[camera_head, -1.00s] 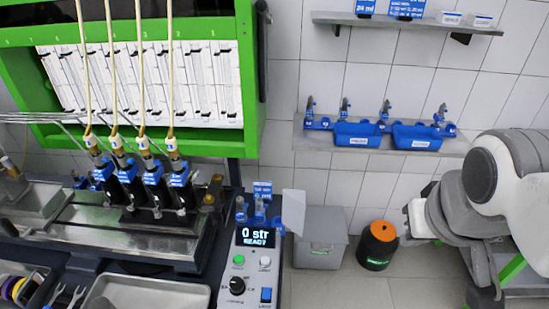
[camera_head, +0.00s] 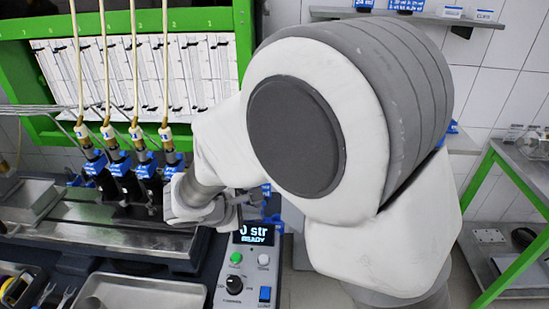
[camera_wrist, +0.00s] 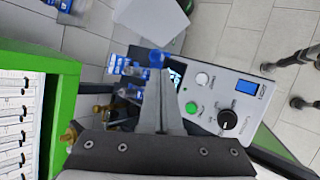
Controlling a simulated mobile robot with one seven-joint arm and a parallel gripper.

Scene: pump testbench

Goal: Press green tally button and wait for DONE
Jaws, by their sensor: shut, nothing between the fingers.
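The green button (camera_head: 236,258) is on the face of a grey control box (camera_head: 230,291), beneath a display (camera_head: 254,235) that reads "0 str READY". A white button (camera_head: 263,259) is to its right and a black knob (camera_head: 234,285) below it. In the wrist view the green button (camera_wrist: 192,107) is right of my gripper (camera_wrist: 160,75), whose fingers are together and empty. The fingers partly cover the display and are apart from the button in that picture. In the head view my arm hangs above the box, and my fingertips are hard to make out.
Several blue injectors with pale hoses (camera_head: 144,165) stand on the bench to the left, under a green frame (camera_head: 243,60). A metal tray (camera_head: 140,292) lies left of the box. A blue rocker switch (camera_head: 265,294) is at its lower right.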

